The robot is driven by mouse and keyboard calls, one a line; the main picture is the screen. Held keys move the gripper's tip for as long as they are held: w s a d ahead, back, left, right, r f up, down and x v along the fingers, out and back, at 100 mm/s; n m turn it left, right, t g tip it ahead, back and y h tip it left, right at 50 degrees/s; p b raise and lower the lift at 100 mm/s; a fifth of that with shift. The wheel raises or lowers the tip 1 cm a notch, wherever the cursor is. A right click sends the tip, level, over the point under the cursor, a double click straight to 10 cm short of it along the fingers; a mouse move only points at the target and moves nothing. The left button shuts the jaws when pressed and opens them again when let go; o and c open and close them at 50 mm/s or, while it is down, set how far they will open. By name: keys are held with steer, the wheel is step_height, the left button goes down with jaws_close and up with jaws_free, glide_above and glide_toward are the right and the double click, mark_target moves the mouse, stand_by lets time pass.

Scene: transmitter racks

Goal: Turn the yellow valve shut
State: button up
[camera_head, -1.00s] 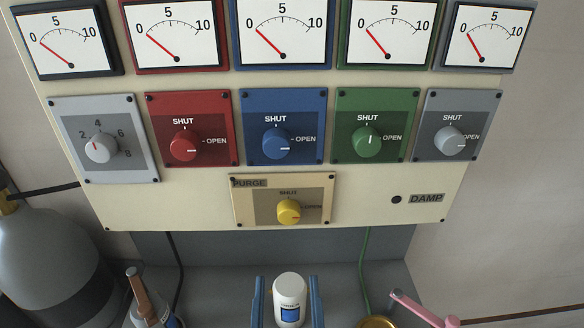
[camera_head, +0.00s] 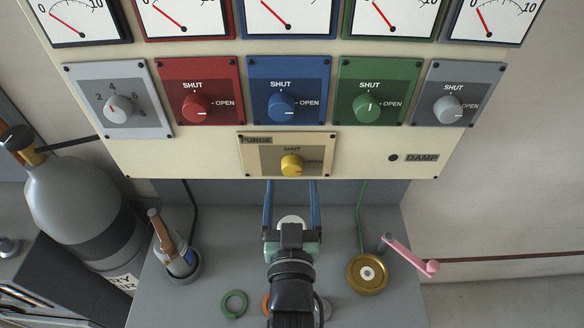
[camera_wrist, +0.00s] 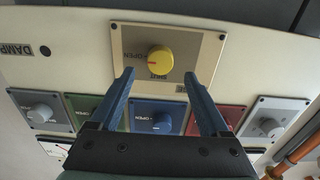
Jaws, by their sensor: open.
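The yellow valve (camera_head: 291,165) is a round knob on a beige plate marked PURGE, low in the middle of the panel. SHUT is printed above it and OPEN to its right. Its mark points right, toward OPEN. The wrist view shows the panel upside down, with the yellow knob (camera_wrist: 159,60) and its mark toward OPEN on the left. My gripper (camera_head: 291,183) has its two blue fingers apart and empty just below the knob. In the wrist view my gripper's fingertips (camera_wrist: 158,75) lie either side of the knob; contact is not visible.
Red (camera_head: 196,108), blue (camera_head: 281,107), green (camera_head: 367,106) and grey (camera_head: 448,109) knobs sit above the plate, under gauges.

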mark_target(292, 170)
steer(key=shift+w+p, duration=0.45)
steer(key=shift+w, duration=1.6)
jaws_close()
